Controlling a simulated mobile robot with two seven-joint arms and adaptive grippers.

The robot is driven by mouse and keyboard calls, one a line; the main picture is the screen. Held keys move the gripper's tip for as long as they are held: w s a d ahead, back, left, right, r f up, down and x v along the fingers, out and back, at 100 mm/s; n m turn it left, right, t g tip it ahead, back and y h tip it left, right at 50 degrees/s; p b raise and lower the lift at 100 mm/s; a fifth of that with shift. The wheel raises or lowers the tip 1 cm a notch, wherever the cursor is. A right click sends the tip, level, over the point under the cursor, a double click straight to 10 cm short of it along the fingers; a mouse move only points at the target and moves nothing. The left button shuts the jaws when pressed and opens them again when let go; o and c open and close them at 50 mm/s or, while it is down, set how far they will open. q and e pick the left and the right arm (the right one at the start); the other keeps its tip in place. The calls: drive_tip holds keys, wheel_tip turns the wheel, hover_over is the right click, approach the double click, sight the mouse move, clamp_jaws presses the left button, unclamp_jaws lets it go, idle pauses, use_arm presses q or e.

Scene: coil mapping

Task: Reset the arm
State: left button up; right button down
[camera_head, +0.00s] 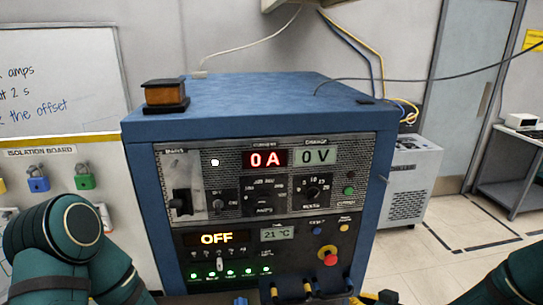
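My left arm (70,245) is folded at the lower left, its dark green links bent in front of the isolation board. A small part of my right arm (522,278) shows at the lower right edge. Neither gripper is in view. The blue power supply cabinet (245,95) stands in the middle, in front of me. Its red display (266,159) reads 0 A and its green display (316,156) reads 0 V. A lower display (217,238) reads OFF, beside a small display (277,233) of 21 °C.
A small orange and black block (164,95) sits on the cabinet top. A red stop button (327,255) and cable plugs (305,287) are low on its front. The isolation board (50,180) with padlocks is left. A grey unit (410,180) stands behind right; floor (440,260) there is clear.

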drive_tip(key=a+f+m+g+h+b, duration=0.1)
drive_tip(key=a+f+m+g+b, duration=0.15)
drive_tip(key=f, duration=0.45)
use_arm(q)
wheel_tip(320, 180, down, 9)
drive_tip(key=b, duration=0.4)
drive_tip(key=shift+w+d+f+b, duration=0.15)
drive_tip(key=shift+w+d+b, duration=0.05)
drive_tip(key=shift+w+b, duration=0.25)
use_arm(e)
drive_tip(key=s+a+f+m+g+h, duration=0.1)
drive_tip(key=s+a+f+g, duration=0.2)
drive_tip(key=s+a+f, duration=0.2)
drive_tip(key=s+a+f+m+g+h, duration=0.1)
drive_tip(key=s+a+f+m+g, duration=0.1)
drive_tip(key=s+f, duration=0.5)
wheel_tip(320, 180, down, 3)
drive_tip(key=a+g, duration=0.1)
drive_tip(key=a, duration=0.1)
drive_tip(key=shift+s+a+h, duration=0.4)
drive_tip(key=shift+r+m, duration=0.1)
drive_tip(key=shift+m, duration=0.15)
